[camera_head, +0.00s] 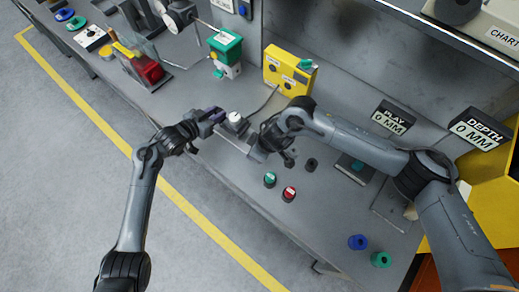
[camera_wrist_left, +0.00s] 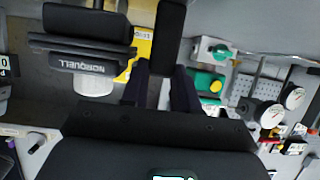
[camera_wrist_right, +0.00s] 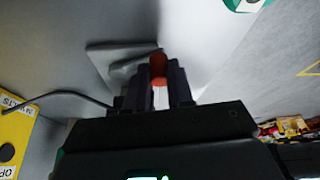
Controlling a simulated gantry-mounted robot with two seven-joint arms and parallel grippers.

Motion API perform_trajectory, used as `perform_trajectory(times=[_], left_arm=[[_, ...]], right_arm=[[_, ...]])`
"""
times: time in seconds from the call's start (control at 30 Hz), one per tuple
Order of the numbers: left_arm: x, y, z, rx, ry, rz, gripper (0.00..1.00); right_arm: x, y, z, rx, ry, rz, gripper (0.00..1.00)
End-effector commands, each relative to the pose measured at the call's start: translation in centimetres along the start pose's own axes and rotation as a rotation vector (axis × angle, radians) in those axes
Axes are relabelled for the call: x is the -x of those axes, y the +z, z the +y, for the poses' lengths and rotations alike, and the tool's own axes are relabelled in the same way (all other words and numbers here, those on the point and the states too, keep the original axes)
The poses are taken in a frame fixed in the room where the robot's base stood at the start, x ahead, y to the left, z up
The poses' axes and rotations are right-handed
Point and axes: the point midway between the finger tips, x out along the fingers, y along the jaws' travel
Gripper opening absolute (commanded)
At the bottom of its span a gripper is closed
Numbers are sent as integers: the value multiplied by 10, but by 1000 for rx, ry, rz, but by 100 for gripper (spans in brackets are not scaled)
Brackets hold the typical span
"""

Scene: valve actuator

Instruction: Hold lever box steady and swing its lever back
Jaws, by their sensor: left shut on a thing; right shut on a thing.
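The lever box appears to be the dark grey box lettered NORQUELL (camera_wrist_left: 88,58), with a white round part below it in the left wrist view. In the head view a small dark unit with a white cap (camera_head: 236,118) stands between my grippers. My left gripper (camera_head: 216,117) comes to it from the left and is shut; its fingers (camera_wrist_left: 160,82) close on a dark part, mostly hidden. My right gripper (camera_head: 266,150) is shut on an orange-red knob (camera_wrist_right: 158,68), with a pale shaft below it. In the head view my right wrist hides this knob.
A yellow box (camera_head: 288,72) with a cable stands behind. A green-topped unit (camera_head: 225,46) is at the back left. Green and red buttons (camera_head: 289,193) stand in front of my right gripper. Blue and green round parts (camera_head: 358,242) lie further right on the bench.

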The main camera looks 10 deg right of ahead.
Motion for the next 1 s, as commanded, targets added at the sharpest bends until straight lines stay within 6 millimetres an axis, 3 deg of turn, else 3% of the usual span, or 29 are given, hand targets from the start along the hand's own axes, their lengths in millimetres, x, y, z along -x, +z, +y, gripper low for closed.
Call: perform_trajectory(times=[0.03,0.5,1.0], left_arm=[[-1,9,1,6,1,-15,0],[-1,9,2,6,3,-15,0],[-1,9,2,5,4,-16,0]], right_arm=[[-3,-3,-3,-40,13,3,0],[-10,-21,-5,-324,133,2,0],[-11,-24,-4,-386,161,2,0]])
